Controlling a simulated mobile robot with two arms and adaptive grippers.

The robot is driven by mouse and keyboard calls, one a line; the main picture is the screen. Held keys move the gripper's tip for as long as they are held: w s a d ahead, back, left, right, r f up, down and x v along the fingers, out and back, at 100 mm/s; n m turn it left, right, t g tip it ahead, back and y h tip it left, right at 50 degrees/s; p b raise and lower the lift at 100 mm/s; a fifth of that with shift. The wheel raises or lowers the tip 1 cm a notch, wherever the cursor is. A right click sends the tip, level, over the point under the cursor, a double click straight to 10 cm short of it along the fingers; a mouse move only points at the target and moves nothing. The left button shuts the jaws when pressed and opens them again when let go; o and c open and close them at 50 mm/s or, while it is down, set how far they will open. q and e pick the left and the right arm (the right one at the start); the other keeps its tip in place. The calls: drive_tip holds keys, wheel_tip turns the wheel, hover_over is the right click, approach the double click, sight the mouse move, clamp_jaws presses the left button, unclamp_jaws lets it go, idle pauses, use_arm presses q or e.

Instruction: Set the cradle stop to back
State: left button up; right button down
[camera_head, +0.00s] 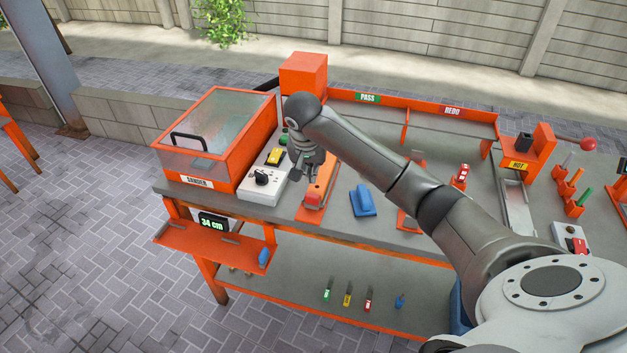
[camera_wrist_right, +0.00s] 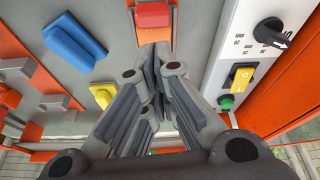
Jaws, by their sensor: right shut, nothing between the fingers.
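An orange cradle (camera_head: 303,214) lies on the workbench, right of the white switch box. A red block (camera_head: 313,197) sits at its near end and also shows at the top of the right wrist view (camera_wrist_right: 153,14). I take it for the cradle stop, but cannot be sure. My right gripper (camera_head: 308,174) points down over the cradle, close behind the red block. Its fingers are together and empty in the right wrist view (camera_wrist_right: 155,50), and seem apart from the block. The arm and gripper hide the cradle's far part. My left gripper is out of view.
The white switch box (camera_head: 262,190), with a black knob and yellow switch, stands close left of the gripper, beside the orange sander cabinet (camera_head: 205,182). A blue block (camera_head: 362,201) lies to the right. A yellow block (camera_wrist_right: 103,94) shows in the right wrist view.

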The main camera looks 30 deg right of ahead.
sight(317, 190)
drive_tip(key=w+d+r+m, duration=0.2)
drive_tip(key=d+r, duration=0.1)
drive_tip(key=p+x, duration=0.1)
drive_tip(key=x, duration=0.7)
drive_tip(key=shift+s+d+f+p, duration=0.15)
drive_tip(key=shift+d+f+p, duration=0.15)
drive_tip(key=shift+f+p, duration=0.05)
drive_tip(key=shift+s+a+f+p, duration=0.1)
drive_tip(key=shift+a+p, duration=0.15)
drive_tip(key=shift+p, duration=0.1)
drive_tip(key=shift+s+a+p, duration=0.65)
drive_tip(key=shift+s+a, duration=0.3)
drive_tip(key=shift+a, duration=0.05)
drive_tip(key=shift+s+a, duration=0.2)
drive_tip(key=shift+a, duration=0.05)
drive_tip(key=shift+f, duration=0.1)
